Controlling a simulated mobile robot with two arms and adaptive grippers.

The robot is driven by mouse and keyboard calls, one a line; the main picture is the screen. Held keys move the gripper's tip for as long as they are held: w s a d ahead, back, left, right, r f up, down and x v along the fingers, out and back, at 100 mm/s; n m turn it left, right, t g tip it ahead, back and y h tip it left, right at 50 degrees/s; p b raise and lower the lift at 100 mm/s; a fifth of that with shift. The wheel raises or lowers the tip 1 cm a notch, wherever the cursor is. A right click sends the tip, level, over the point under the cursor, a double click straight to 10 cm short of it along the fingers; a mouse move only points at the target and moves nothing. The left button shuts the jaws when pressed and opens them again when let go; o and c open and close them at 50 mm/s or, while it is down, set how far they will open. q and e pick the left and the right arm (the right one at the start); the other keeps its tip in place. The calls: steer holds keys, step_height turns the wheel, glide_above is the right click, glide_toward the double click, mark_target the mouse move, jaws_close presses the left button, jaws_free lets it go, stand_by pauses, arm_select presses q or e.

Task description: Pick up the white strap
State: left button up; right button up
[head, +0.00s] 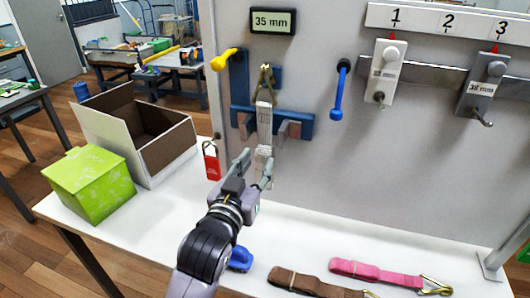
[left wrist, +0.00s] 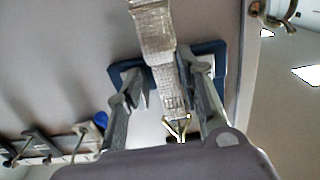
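The white strap (head: 264,125) hangs on the wall panel in front of a blue bracket (head: 240,117), with a brass hook (head: 265,78) at its top. My left gripper (head: 255,168) is at the strap's lower end, its fingers apart. In the left wrist view the strap (left wrist: 155,30) runs between the two open fingers (left wrist: 165,100), and a gap seems to show beside it. Whether a finger touches it is hard to tell. My right gripper is not in view.
A yellow peg (head: 224,60) and a blue peg (head: 340,90) stick out nearby. A brown strap (head: 315,284) and a pink strap (head: 375,273) lie on the white table, with a green box (head: 90,185) and an open carton (head: 140,130) at left.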

mark_target(264, 151)
arm_select(q)
steer(key=shift+p+x, duration=0.75)
steer(key=shift+x, duration=1.9)
steer(key=shift+a, duration=0.1)
steer(key=shift+c, duration=0.3)
jaws_close()
